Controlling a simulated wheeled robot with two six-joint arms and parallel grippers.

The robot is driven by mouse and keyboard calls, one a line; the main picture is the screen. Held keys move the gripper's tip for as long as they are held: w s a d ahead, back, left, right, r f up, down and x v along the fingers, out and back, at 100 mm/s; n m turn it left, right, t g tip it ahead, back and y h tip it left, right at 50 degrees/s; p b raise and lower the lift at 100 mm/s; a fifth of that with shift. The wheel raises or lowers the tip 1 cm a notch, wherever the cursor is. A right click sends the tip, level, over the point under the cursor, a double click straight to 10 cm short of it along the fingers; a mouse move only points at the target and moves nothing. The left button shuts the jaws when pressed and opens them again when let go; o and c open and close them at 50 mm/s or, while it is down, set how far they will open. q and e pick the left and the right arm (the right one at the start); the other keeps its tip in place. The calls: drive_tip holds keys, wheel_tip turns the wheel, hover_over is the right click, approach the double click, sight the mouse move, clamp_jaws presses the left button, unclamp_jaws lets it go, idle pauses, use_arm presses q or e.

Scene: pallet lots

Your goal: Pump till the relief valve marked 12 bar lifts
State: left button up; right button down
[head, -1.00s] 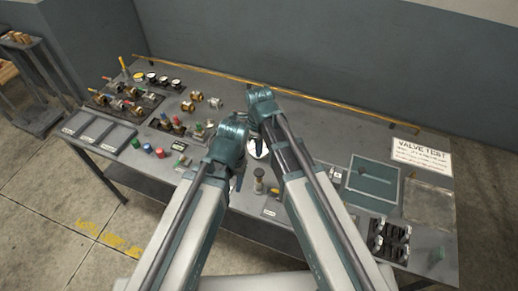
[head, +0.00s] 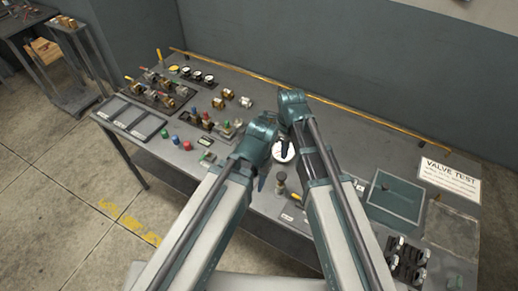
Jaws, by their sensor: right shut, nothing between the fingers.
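My right gripper (head: 262,183) is a narrow dark shape, shut and empty, low over the bench between my two arms. My left gripper is hidden behind its own arm. A round white gauge (head: 284,152) shows partly between the arms; its reading is too small to tell. A short dark post with a knob (head: 280,178), perhaps the pump, stands just right of the right gripper. Brass valves (head: 246,102) stand loose on the bench, and several more sit in a dark rack (head: 158,96) at the left. No 12 bar marking is legible.
The grey bench (head: 340,140) carries empty trays (head: 131,118) at left, coloured caps (head: 187,145) at front left, a teal-lidded box (head: 394,197) and a VALVE TEST sign (head: 449,179) at right. A brass pipe (head: 330,104) runs along the back.

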sight(282, 175)
wheel_tip(282, 175, up, 2)
drive_tip(key=shift+w+r+p, duration=0.15)
drive_tip(key=shift+r+p, duration=0.05)
drive_tip(key=shift+p, duration=0.55)
drive_tip(key=shift+f, duration=0.1)
wheel_tip(282, 175, down, 14)
drive_tip(key=b, duration=1.4)
